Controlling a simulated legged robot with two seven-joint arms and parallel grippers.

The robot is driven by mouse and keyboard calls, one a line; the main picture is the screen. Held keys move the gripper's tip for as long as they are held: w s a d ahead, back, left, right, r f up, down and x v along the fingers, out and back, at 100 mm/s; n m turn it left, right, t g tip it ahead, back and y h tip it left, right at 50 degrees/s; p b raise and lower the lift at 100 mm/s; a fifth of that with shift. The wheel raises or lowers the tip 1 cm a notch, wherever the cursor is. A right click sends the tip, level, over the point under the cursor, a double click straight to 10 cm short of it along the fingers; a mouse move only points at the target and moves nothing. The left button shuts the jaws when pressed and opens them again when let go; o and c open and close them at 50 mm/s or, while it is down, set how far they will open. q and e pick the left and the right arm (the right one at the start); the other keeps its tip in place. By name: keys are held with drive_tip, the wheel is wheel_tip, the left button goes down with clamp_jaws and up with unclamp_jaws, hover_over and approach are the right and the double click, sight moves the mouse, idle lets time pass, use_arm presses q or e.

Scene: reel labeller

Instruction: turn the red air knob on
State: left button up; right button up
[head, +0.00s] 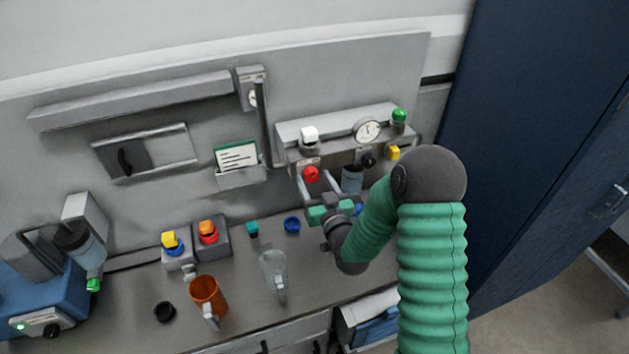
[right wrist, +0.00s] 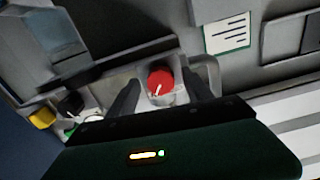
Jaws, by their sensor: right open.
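The red air knob (head: 311,174) is on the front of the grey unit on the back panel, below a white knob. In the right wrist view the red knob (right wrist: 160,82) has a white pointer line and shows between my two dark fingers. My right gripper (head: 319,185) is open, with its fingers reaching up on either side of the red knob. In the right wrist view the gripper (right wrist: 162,95) has a gap on both sides of the knob; I cannot tell whether a finger touches it. My left gripper is not in view.
The grey unit also carries a gauge (head: 367,130), a green-topped part (head: 399,116), a black knob (head: 368,160) and a yellow knob (head: 393,153). An orange mug (head: 207,297) and a clear jug (head: 273,270) stand on the bench. A green-and-white card (head: 237,156) is at left.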

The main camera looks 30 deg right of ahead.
drive_tip(key=shift+s+d, duration=0.1)
drive_tip(key=shift+c, duration=1.1)
drive_tip(key=shift+a, duration=0.2)
clamp_jaws()
drive_tip(key=shift+d+f+m+b, duration=0.1)
drive_tip(key=shift+m+b, duration=0.35)
drive_tip(key=shift+m, duration=0.15)
drive_tip(key=shift+o, duration=1.1)
unclamp_jaws()
